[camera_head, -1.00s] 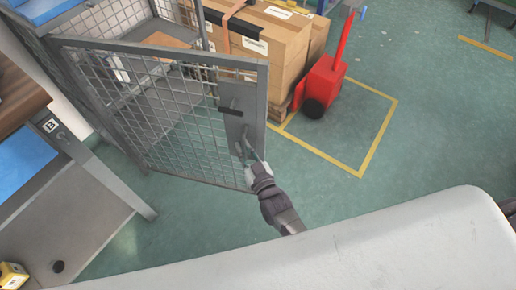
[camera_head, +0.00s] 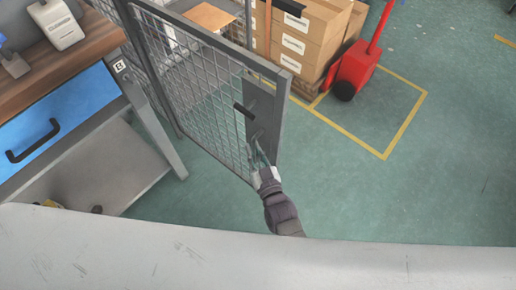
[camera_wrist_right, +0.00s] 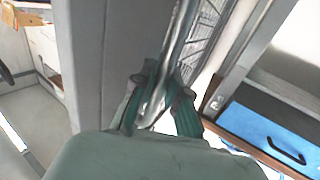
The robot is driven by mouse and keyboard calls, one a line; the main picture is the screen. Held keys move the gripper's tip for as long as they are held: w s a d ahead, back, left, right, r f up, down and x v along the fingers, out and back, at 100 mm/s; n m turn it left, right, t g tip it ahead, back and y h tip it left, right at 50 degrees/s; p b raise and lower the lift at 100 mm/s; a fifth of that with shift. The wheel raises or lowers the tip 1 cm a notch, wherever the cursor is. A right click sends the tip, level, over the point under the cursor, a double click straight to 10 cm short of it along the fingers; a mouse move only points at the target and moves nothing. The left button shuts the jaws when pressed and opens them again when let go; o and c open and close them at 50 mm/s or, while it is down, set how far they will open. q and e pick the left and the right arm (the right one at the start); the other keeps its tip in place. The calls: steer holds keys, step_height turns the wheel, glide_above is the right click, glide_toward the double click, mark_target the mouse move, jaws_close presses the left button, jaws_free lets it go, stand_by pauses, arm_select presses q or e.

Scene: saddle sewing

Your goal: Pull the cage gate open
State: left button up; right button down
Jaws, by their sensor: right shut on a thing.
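The cage gate (camera_head: 283,110) is a grey metal frame with wire mesh and a lock plate near its free edge. It stands swung out from the cage, at an angle over the green floor. My right gripper (camera_head: 262,170) is at the pull handle low on the lock plate. In the right wrist view, the fingers of my right gripper (camera_wrist_right: 160,92) are closed around the shiny metal handle (camera_wrist_right: 182,38), beside the grey gate face (camera_wrist_right: 100,55). The lower end of the handle is partly hidden by the fingers. My left gripper is not in view.
A workbench with a blue drawer (camera_head: 60,125) stands left of the gate. Stacked cardboard boxes (camera_head: 315,35) and a red pallet jack (camera_head: 353,68) are behind the gate, near yellow floor lines (camera_head: 405,125). The floor right of the gate is clear.

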steer(key=shift+a+r, duration=0.1)
steer(key=c, duration=1.2)
jaws_free()
steer(key=shift+s+d, duration=0.2)
steer(key=shift+s, duration=0.1)
steer(key=v, duration=1.1)
steer(key=shift+s, duration=0.1)
